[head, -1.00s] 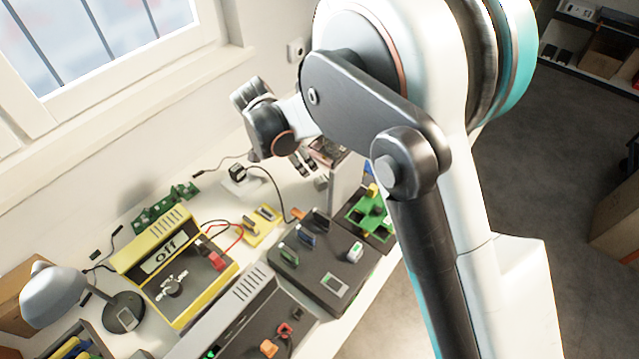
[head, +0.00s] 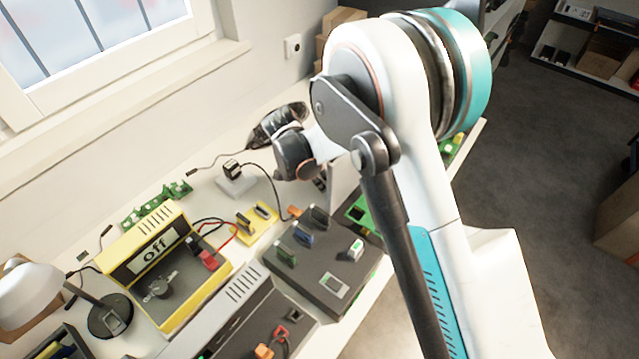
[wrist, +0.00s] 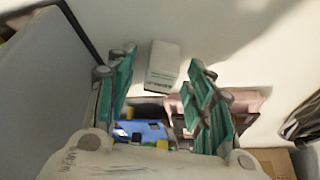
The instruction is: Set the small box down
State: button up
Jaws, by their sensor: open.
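A small white box (wrist: 163,66) with dark print on its lower edge shows in the wrist view, against a pale surface. It appears beyond and between the fingertips of my gripper (wrist: 162,70). The teal-padded fingers are spread, with a visible gap on both sides of the box. I cannot tell the exact depth between fingers and box. In the head view my dark wrist is above the far part of the white bench (head: 205,185). The fingers are mostly hidden there, and I cannot pick out the small box.
A yellow "Off" unit (head: 150,250), a dark module (head: 325,265), a small yellow board (head: 250,222) and a grey lamp (head: 30,290) crowd the near bench. A dark object (head: 280,122) lies behind my wrist. A blue item (wrist: 145,130) shows below the fingers.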

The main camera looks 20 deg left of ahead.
jog(key=shift+f, duration=0.3)
jog(key=shift+r, duration=0.1)
grip_shut()
jog(key=shift+d, duration=0.1)
